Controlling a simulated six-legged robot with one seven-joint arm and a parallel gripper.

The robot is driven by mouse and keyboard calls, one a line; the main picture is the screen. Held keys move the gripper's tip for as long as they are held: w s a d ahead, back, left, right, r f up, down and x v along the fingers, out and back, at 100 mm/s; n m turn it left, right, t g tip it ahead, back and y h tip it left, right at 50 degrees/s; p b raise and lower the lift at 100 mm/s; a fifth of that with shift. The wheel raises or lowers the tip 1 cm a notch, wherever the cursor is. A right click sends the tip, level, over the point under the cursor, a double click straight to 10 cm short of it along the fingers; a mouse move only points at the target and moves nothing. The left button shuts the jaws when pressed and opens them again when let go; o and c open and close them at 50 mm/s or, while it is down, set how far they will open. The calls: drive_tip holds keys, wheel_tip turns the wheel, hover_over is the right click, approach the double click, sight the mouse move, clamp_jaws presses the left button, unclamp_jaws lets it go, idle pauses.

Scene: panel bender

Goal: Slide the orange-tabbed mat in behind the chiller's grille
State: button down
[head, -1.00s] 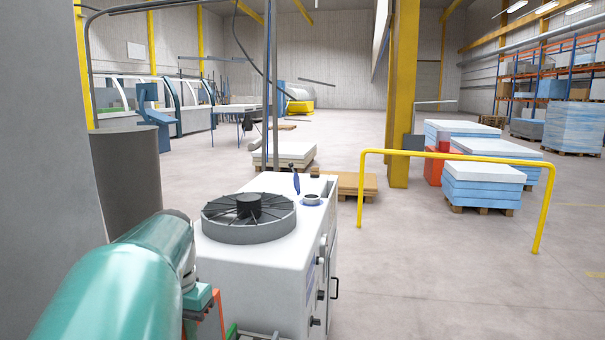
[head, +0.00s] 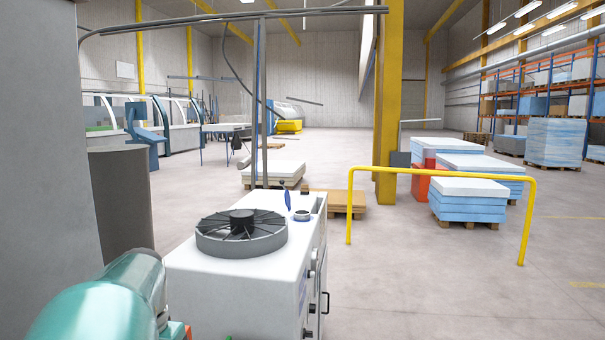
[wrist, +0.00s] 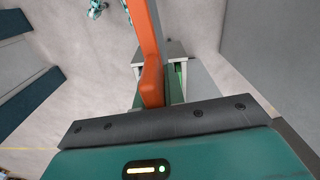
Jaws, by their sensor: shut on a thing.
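The chiller (head: 235,290) is a white cabinet with a round dark fan (head: 241,231) on top, just ahead in the head view. Its grille cannot be made out. My gripper (wrist: 160,78) shows in the wrist view, with pale fingers and green parts around a long orange piece (wrist: 150,60). It is shut on the orange-tabbed mat, but which part is tab and which is mat is not clear.
A grey surface (head: 38,170) and a dark grey cylinder (head: 122,200) stand at the left. A yellow rail (head: 440,172) stands right of the chiller, with blue-and-white stacks (head: 468,205) behind it. The floor between chiller and rail is open.

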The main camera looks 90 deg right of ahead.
drive_tip(key=w+a+f+n, duration=0.9)
drive_tip(key=w+a+f, duration=0.4)
drive_tip(key=w+a, duration=0.4)
drive_tip(key=w+a+f+n, duration=0.9)
drive_tip(key=w+a+f, duration=0.5)
drive_tip(key=w+a, duration=0.3)
drive_tip(key=shift+w+a+n, duration=0.25)
drive_tip(key=shift+w+n, duration=0.05)
drive_tip(key=shift+w, duration=0.75)
drive_tip(key=shift+s, duration=0.1)
